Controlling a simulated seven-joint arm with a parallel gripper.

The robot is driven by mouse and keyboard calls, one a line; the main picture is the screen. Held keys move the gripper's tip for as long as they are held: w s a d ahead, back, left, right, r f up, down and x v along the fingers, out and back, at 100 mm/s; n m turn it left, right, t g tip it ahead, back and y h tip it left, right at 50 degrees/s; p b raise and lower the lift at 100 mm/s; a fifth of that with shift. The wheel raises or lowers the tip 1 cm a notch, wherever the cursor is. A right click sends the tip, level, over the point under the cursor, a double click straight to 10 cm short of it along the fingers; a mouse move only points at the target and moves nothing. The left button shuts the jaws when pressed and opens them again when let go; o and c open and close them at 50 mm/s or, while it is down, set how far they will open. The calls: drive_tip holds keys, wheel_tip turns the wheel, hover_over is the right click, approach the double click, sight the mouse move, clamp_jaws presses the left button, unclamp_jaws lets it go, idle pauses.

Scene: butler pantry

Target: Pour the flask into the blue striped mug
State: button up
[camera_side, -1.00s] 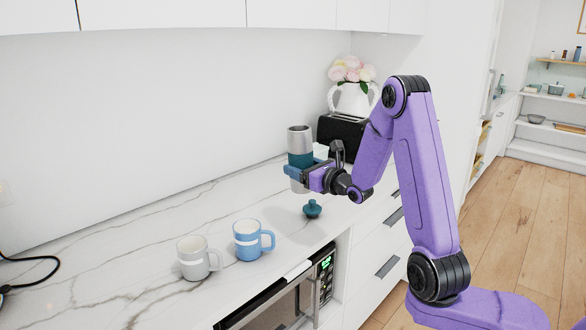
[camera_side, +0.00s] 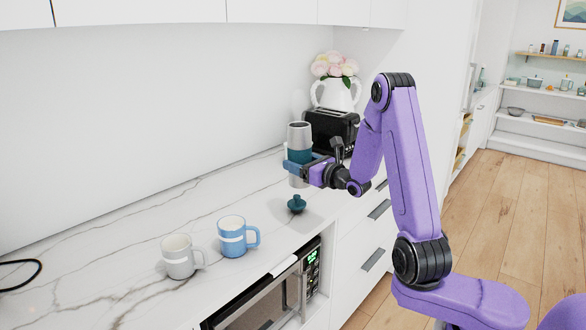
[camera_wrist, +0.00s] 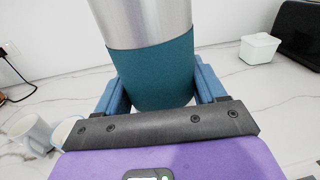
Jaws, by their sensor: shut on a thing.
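My gripper (camera_side: 302,167) is shut around the flask, a steel cylinder (camera_side: 299,132) with a teal band. The flask is upright with its top open; the side view does not clearly show the gap under it. In the wrist view the flask (camera_wrist: 152,70) fills the middle between my blue fingers (camera_wrist: 160,85). The blue mug with a white stripe (camera_side: 232,236) stands upright on the counter, left of and nearer than the flask, its handle to the right. It also shows partly in the wrist view (camera_wrist: 65,130). Its inside is hard to make out.
A whitish mug (camera_side: 178,258) stands just left of the blue one. A teal lid (camera_side: 297,204) lies on the marble counter (camera_side: 110,232) in front of the flask. A black toaster (camera_side: 330,128) and flower jug (camera_side: 338,93) stand behind. A small white container (camera_wrist: 258,48) shows in the wrist view.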

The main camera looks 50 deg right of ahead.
drive_tip(key=shift+s+d+r, duration=0.2)
drive_tip(key=shift+d+r, duration=0.1)
drive_tip(key=shift+d, duration=0.4)
drive_tip(key=shift+s+d+r, duration=0.25)
drive_tip(key=shift+d, duration=0.5)
drive_tip(key=shift+s+d+r, duration=0.2)
drive_tip(key=shift+d+r, duration=0.1)
drive_tip(key=shift+d, duration=0.4)
